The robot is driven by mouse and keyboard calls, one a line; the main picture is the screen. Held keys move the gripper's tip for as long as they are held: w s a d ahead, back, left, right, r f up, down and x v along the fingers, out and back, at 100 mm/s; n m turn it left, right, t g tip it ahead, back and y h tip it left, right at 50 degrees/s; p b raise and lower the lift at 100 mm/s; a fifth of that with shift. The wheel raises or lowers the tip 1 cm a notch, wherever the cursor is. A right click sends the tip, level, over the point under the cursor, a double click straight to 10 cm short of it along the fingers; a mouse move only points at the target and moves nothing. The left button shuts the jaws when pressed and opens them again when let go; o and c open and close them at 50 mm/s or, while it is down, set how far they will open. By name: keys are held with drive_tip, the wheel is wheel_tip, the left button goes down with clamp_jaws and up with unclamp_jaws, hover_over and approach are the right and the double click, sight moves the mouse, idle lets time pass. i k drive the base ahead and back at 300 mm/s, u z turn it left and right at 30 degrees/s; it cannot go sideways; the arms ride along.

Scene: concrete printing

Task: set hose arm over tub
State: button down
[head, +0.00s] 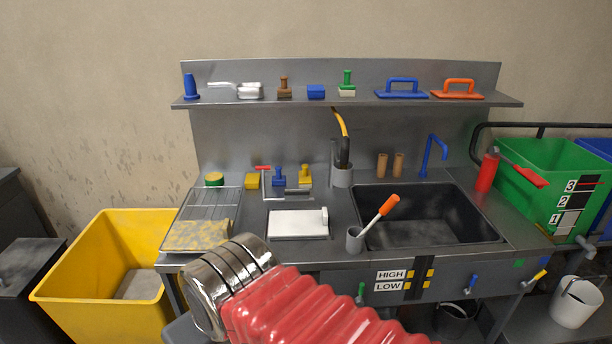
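A blue curved spout (430,152) stands upright behind the dark sink basin (428,222), with its bent top over the back rim. A red upright cylinder (487,172) stands at the right end of the bench. I cannot tell which of these is the hose arm. A yellow tub (110,280) stands at the left. My red ribbed arm sleeve and chrome wrist fill the lower middle; no gripper fingers show.
A grey bench (330,235) carries a wire rack (210,203), a white plate (298,224) and a grey cup with an orange-handled tool (380,218). A shelf (300,101) above holds trowels and brushes. A white bucket (576,302) stands at the lower right.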

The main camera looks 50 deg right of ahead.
sight(342, 178)
drive_tip(key=u, duration=0.45)
drive_tip(key=i, duration=1)
drive_tip(key=u, duration=0.1)
